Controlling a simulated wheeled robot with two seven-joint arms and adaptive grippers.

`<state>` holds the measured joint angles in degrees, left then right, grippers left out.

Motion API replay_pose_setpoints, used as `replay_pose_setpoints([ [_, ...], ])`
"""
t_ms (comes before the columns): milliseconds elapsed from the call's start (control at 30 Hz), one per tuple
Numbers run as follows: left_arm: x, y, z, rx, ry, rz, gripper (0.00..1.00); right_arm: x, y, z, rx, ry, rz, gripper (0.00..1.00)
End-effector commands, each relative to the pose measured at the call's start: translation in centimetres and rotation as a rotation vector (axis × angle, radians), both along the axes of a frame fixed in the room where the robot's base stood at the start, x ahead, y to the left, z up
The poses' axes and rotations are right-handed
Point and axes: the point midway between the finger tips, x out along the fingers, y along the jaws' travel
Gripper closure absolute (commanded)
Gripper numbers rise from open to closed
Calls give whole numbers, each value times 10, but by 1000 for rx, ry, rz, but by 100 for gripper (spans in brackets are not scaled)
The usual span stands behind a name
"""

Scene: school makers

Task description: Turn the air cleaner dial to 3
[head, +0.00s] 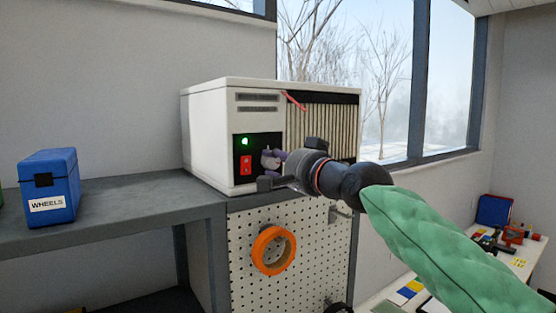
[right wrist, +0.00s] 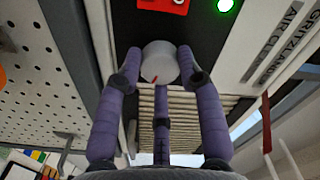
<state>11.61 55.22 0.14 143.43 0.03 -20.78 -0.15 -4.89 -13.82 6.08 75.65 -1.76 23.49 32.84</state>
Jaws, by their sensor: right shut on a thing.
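The air cleaner (head: 212,130) is a white box with a pleated filter, standing on the grey shelf. Its black panel carries a lit green lamp (head: 244,141) and a red switch (head: 246,165). The grey round dial (right wrist: 158,58) shows in the right wrist view, with a red mark near its lower edge. My right gripper (head: 272,161) reaches in from the right. In the right wrist view its purple fingers (right wrist: 160,72) are shut around the dial. No scale numbers are readable. In the head view the fingers mostly cover the dial. My left gripper is not in view.
A blue box labelled WHEELS (head: 50,186) stands on the shelf (head: 130,203) at left. An orange ring (head: 273,250) hangs on the white pegboard (head: 305,275) below the cleaner. A white table (head: 515,262) with small parts is at lower right. The shelf between box and cleaner is clear.

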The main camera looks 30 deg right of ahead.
Motion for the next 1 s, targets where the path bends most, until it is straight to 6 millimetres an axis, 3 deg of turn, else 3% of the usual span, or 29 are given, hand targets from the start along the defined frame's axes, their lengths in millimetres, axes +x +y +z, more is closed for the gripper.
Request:
replay_pose_setpoints([
  [333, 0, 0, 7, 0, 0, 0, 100, 4, 4, -7, 142, 29, 7, 95],
  [867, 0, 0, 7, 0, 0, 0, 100, 4, 4, -8, 169, 32, 7, 95],
  [900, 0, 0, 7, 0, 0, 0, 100, 4, 4, -8, 169, 32, 7, 60],
  [1000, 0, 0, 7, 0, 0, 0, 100, 4, 3, -7, 168, 30, 6, 39],
])
